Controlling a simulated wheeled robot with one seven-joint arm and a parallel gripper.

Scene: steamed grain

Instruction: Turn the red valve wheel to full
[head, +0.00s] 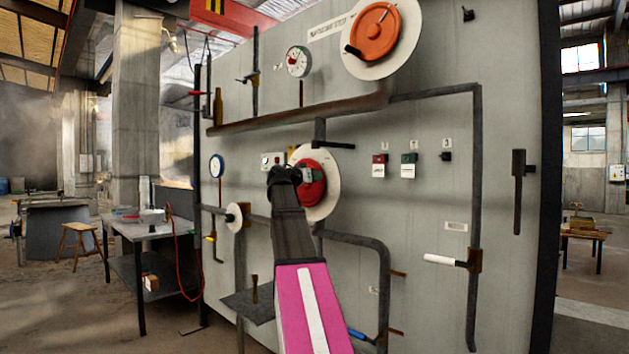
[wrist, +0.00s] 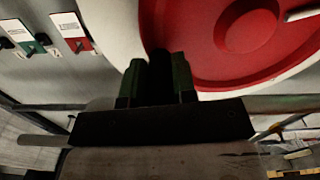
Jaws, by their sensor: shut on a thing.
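The red valve wheel (head: 312,190) sits on a round white plate (head: 328,197) in the middle of the grey panel. It fills the upper right of the wrist view (wrist: 235,50), with a pale pointer bar (wrist: 302,14) at the picture's edge. My gripper (wrist: 157,80) is at the wheel's rim, its two dark green fingers close together around a dark part that looks like the wheel's handle. In the head view my gripper (head: 305,174) covers the left and upper part of the wheel. The held part is mostly hidden, and scale marks are not readable.
A larger orange wheel (head: 375,35) is above right. Red (head: 380,160) and green (head: 409,159) labelled switches are to the right. Pipes (head: 362,238) and a small white handwheel (head: 233,217) surround the valve. A workbench (head: 150,228) stands left.

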